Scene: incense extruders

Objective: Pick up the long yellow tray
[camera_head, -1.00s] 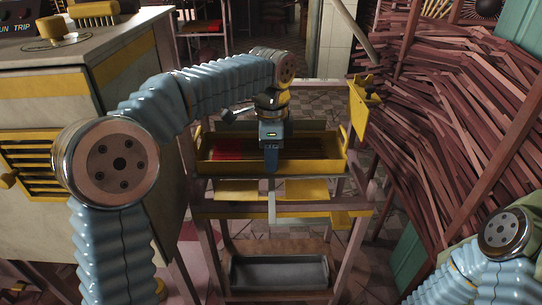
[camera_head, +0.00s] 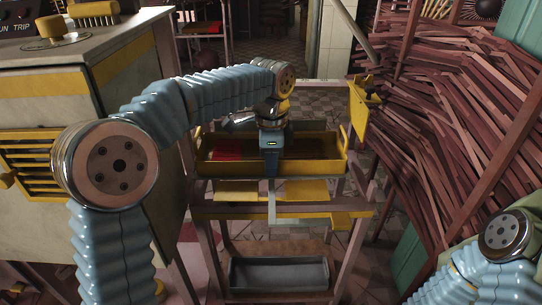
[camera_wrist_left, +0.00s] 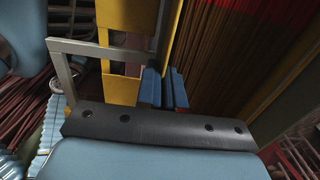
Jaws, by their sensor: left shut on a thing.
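The long yellow tray (camera_head: 318,168) sits level across the top of a wooden stand, with upright yellow handles at its ends. Thin red and brown sticks (camera_wrist_left: 235,55) lie inside it. My left gripper (camera_head: 270,170) points down at the middle of the tray's near wall. In the left wrist view its blue fingers (camera_wrist_left: 165,88) are shut on the yellow tray wall (camera_wrist_left: 184,35), one on each side. The exact contact is partly hidden by the fingers. My right arm shows at the lower right, but its gripper is out of view.
The wooden stand (camera_head: 210,235) has yellow plates and a metal bracket (camera_head: 285,221) just below the tray's front. A grey bin (camera_head: 280,273) stands on its lower shelf. A cabinet (camera_head: 135,60) is close on the left. Stacked reddish sticks (camera_head: 450,110) fill the right.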

